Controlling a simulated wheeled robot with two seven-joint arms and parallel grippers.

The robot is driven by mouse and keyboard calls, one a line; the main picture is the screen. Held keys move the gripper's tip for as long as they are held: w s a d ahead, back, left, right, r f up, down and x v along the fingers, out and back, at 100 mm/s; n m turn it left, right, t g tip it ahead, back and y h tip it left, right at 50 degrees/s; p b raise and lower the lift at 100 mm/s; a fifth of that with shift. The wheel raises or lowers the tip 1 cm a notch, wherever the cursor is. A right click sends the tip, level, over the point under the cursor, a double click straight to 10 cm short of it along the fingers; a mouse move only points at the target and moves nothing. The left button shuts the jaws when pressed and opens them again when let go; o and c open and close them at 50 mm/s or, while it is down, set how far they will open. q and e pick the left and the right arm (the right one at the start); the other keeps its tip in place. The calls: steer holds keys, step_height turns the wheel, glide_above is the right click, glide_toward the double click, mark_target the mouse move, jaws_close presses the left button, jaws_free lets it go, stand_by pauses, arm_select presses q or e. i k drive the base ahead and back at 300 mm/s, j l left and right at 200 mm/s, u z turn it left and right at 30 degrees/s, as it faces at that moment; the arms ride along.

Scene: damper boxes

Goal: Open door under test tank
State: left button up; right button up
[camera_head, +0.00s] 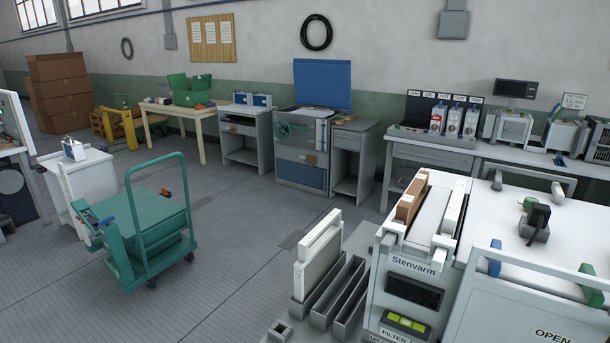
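No thing in view is labelled as a test tank. A grey cabinet (301,156) against the back wall has a raised blue lid (322,84) and an open top, and may be the tank. A green handwheel (283,130) is on its front. A blue panel (300,174) low on its front looks closed, with a small yellowish part (311,160) above it; whether this is the door is too small to tell. Neither of my grippers is in view.
A green cart (155,235) stands on the floor at left centre. A white Stenvarm machine (392,263) and slotted grey rack (343,302) fill the front right. Benches (245,135) line the back wall. Open floor (245,225) lies between cart and cabinet.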

mark_target(314, 177)
steer(key=i+j+u, duration=0.25)
steer(key=j, duration=0.25)
steer(key=i+j+u, duration=0.25)
steer(key=j, duration=0.2)
steer(key=i+j+u, duration=0.25)
steer(key=j, duration=0.2)
steer(key=i+j+u, duration=0.3)
steer(key=i+j, duration=0.15)
steer(key=i+j+u, duration=0.25)
steer(key=i, duration=0.4)
steer(key=i+l+z, duration=0.1)
steer(key=i+z, duration=0.25)
steer(key=z, duration=0.15)
steer(key=i+z, duration=0.35)
steer(key=z, duration=0.15)
steer(key=i+j+z, duration=0.15)
steer(key=i+z, duration=0.2)
steer(key=z, duration=0.15)
steer(key=i+l+z, duration=0.2)
steer(key=i, duration=0.9)
steer(key=i+z, duration=0.2)
steer(key=i, duration=0.9)
steer(key=i+j+z, duration=0.2)
steer(key=i, duration=0.9)
steer(key=i+j+u, duration=0.15)
steer(key=i, duration=0.65)
steer(key=i+j+u, duration=0.15)
steer(key=i, duration=0.7)
